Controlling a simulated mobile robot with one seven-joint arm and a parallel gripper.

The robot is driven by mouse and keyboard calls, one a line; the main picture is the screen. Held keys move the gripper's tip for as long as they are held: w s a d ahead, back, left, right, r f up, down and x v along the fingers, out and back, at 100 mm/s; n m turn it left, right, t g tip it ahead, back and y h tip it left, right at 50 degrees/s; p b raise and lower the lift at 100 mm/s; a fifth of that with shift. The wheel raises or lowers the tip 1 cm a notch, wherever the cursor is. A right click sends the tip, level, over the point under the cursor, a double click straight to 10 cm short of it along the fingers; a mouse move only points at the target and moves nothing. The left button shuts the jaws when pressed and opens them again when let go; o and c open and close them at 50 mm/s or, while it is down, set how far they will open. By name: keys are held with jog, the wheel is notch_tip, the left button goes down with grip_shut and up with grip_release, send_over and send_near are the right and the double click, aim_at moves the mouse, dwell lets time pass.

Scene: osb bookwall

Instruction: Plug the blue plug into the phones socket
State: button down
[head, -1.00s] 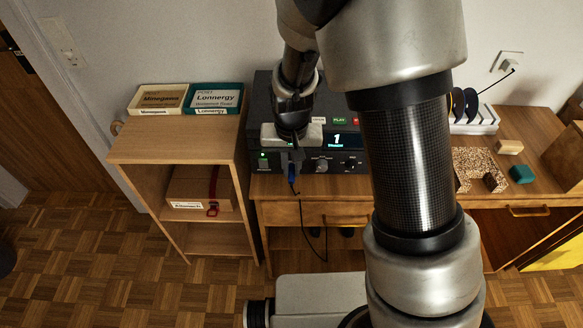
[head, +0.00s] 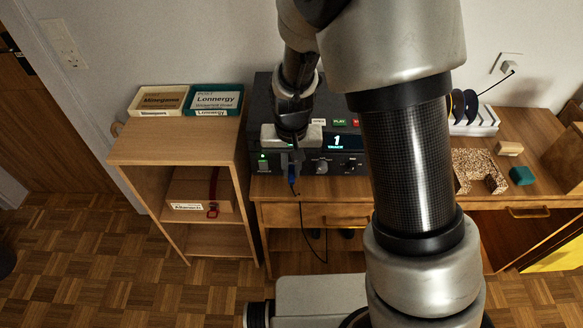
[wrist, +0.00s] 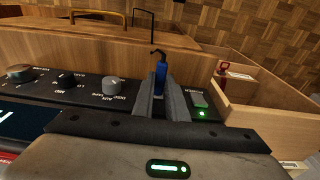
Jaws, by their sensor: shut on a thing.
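My gripper (head: 291,168) is shut on the blue plug (head: 292,181) in front of the black player's front panel. In the wrist view the plug (wrist: 161,78) sits between the two grey fingers (wrist: 162,92), with its dark cable leading away from the panel. The black player (head: 262,110) stands on the desk, with a lit display reading 1. The phones socket cannot be made out; my gripper covers that part of the panel. I cannot tell whether the plug's tip touches or enters a socket.
A green-lit switch (wrist: 200,103) lies beside the fingers, and a round knob (wrist: 114,87) on their other side. A wooden shelf unit (head: 170,147) with two boxes on top stands close left. The cable hangs before the desk drawer (head: 330,214).

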jog(key=shift+w, duration=0.2)
jog(key=c, duration=1.7)
grip_release()
notch_tip(320, 180, up, 17)
jog(key=s+p, duration=0.2)
jog(key=s+d+r+t+p, duration=0.1)
jog(key=s+d+r+p, duration=0.2)
jog(key=s+d+r, duration=0.1)
jog(key=s+d+r+t+p, duration=0.1)
jog(key=s+d+r+p, duration=0.2)
jog(key=s+r, duration=0.3)
jog(key=s+d+r+t+p, duration=0.2)
jog(key=s+d+r, duration=0.3)
jog(key=r, duration=0.4)
jog(key=shift+s+d+r+p, duration=0.25)
jog(key=shift+s+r+p, duration=0.15)
